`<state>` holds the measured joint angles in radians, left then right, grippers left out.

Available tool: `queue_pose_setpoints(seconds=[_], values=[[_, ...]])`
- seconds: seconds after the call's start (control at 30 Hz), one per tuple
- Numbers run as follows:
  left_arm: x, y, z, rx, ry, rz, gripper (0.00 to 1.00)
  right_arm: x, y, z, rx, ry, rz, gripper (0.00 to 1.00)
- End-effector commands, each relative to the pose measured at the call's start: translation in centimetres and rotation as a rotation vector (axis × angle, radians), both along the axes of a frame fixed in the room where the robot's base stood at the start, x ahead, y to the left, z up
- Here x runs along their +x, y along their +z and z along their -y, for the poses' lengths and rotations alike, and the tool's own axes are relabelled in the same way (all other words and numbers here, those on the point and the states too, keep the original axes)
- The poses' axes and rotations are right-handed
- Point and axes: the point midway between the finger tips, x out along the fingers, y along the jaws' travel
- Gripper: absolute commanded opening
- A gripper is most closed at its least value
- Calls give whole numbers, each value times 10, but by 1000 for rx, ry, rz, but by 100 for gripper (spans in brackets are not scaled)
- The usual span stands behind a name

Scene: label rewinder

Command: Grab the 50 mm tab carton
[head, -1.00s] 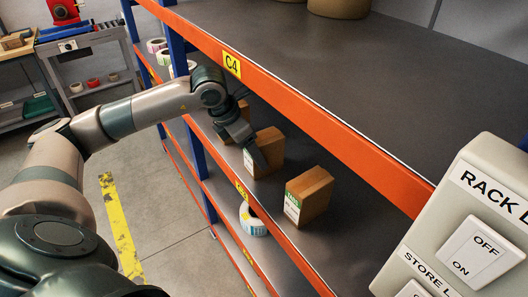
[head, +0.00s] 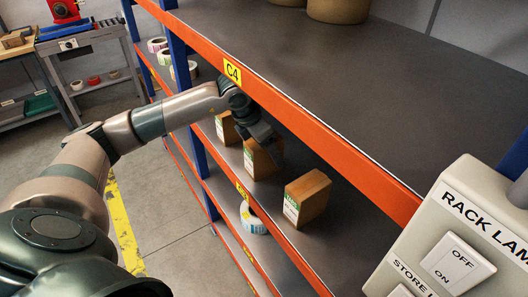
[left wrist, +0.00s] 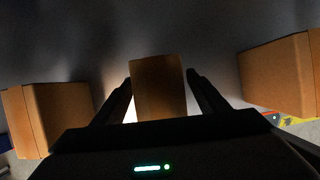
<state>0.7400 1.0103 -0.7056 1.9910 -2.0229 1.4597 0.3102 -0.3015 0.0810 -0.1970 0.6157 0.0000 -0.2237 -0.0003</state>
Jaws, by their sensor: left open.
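Three brown cartons with white and green labels stand on the middle shelf of the rack in the head view: a far one (head: 227,128), a middle one (head: 262,160) and a near one (head: 307,198). The label print is too small to read, so I cannot tell which is the 50 mm tab carton. My left gripper (head: 270,148) is at the middle carton, partly covering its top. In the left wrist view my open left gripper (left wrist: 160,92) has its fingers on either side of the middle carton (left wrist: 159,88), with gaps showing. My right gripper is not in view.
The upper shelf's orange beam (head: 310,137) with a C4 tag runs just above my left wrist. The other two cartons flank the fingers in the left wrist view, at left (left wrist: 48,118) and right (left wrist: 280,75). A label roll (head: 252,218) sits on a lower shelf. A switch panel (head: 455,240) stands at right.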

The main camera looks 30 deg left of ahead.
Motion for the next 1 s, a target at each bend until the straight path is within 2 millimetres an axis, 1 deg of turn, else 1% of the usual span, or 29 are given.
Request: queue_pose_setpoints(seconds=[0.2, 0.63, 1.0], values=[[0, -1, 0, 0, 0, 1, 67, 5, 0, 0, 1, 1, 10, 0], [0, -1, 0, 0, 0, 1, 67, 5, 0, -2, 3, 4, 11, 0], [0, -3, 0, -1, 0, 2, 67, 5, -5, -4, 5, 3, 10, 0]])
